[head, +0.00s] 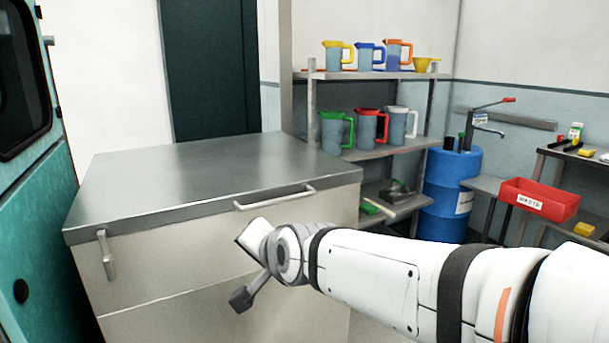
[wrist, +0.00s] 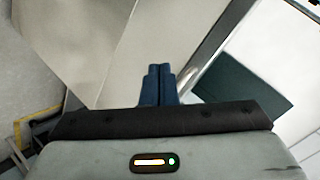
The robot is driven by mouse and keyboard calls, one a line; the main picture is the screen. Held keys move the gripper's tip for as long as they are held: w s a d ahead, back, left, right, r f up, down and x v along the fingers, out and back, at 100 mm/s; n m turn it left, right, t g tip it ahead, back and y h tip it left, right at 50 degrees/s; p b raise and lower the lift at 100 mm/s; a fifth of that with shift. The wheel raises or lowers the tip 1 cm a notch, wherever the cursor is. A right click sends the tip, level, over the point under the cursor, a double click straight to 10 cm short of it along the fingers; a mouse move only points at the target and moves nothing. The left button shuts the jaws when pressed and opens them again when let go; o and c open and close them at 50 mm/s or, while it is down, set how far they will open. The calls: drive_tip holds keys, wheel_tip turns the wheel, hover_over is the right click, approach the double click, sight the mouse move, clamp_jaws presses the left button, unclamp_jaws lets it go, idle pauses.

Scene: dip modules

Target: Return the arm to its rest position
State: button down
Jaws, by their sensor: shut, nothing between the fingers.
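My white arm (head: 370,275) reaches in from the right in the head view, in front of a steel-topped cabinet. Its wrist end is near the cabinet's front, below the lid handle; the fingertips are hard to make out there. In the wrist view my gripper (wrist: 157,72) shows two dark blue fingers side by side, touching, with nothing between them. No contact between the gripper and the cabinet can be seen.
The cabinet (head: 200,175) has a closed lid with a front handle (head: 275,197). A shelf rack (head: 385,150) with coloured jugs stands behind it. A teal machine (head: 40,230) stands at the left.

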drive_tip(key=s+d+r+n+g+h+p, duration=0.2)
drive_tip(key=s+d+p, duration=0.6)
drive_tip(key=d, duration=0.4)
drive_tip(key=s+d+r+n+g+h+p, duration=0.3)
drive_tip(key=s+d+r+g+h+p, duration=0.1)
drive_tip(key=s+d+p, duration=0.4)
drive_tip(key=d+g+p, duration=0.1)
drive_tip(key=d+p, duration=0.1)
drive_tip(key=d, duration=0.1)
drive_tip(key=shift+d+r, duration=0.3)
drive_tip(key=shift+d, duration=0.05)
drive_tip(key=shift+s, duration=0.1)
